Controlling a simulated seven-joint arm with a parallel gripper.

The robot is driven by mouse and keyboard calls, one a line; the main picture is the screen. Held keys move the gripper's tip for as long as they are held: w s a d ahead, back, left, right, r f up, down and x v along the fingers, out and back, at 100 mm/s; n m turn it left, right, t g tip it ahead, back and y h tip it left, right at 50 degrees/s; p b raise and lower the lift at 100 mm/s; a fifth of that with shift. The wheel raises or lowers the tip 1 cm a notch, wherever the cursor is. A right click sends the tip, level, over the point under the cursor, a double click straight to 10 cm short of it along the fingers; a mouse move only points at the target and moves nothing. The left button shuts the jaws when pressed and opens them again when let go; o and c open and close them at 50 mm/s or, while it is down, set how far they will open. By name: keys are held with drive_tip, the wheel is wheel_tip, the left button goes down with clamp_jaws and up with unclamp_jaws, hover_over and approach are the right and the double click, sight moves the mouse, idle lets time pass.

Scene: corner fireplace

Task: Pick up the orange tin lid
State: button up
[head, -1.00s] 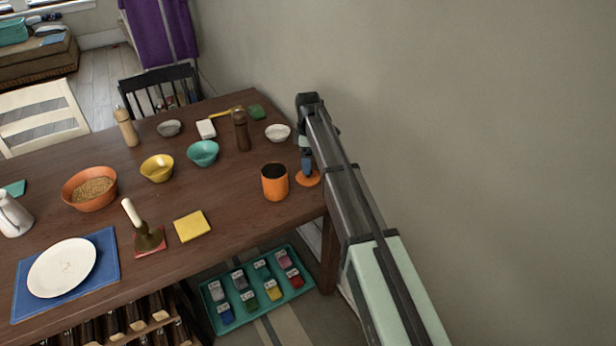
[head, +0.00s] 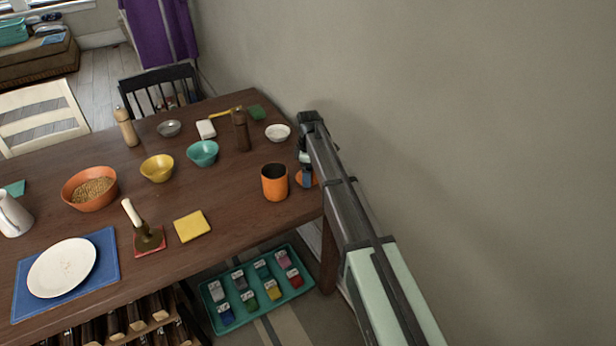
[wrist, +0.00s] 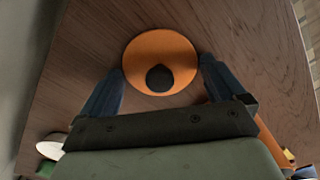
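The orange tin lid (wrist: 160,50) is a flat orange disc with a dark round knob (wrist: 159,78) on top. It lies on the wooden table near the right edge, and in the head view (head: 313,179) my gripper partly covers it. My gripper (wrist: 160,82) is above the lid, fingers pointing down. In the wrist view its two blue fingers are spread apart, one on each side of the lid's near part, with the knob between them. I cannot tell whether they touch the rim. The orange tin (head: 275,183) stands upright just left of the lid.
A white bowl (head: 278,132) and a dark pepper mill (head: 241,130) stand behind the tin. Teal (head: 203,153) and yellow (head: 157,168) bowls are farther left. The wall is close on the right. A teal tray (head: 254,316) lies below the table's front edge.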

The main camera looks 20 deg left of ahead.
drive_tip(key=c, duration=0.6)
drive_tip(key=shift+r, duration=0.3)
wheel_tip(320, 180, up, 9)
drive_tip(key=shift+a+f, duration=0.1)
drive_tip(key=shift+f, duration=0.1)
drive_tip(key=shift+s+a+r, duration=1.3)
drive_tip(key=shift+s+a, duration=0.1)
drive_tip(key=shift+s, duration=0.25)
drive_tip(key=shift+s+a+r, duration=1.3)
drive_tip(key=shift+s+a, duration=0.05)
drive_tip(key=shift+s, duration=0.35)
drive_tip(key=shift+s+a+r, duration=1.3)
drive_tip(key=shift+s+a, duration=0.1)
drive_tip(key=shift+s, duration=0.25)
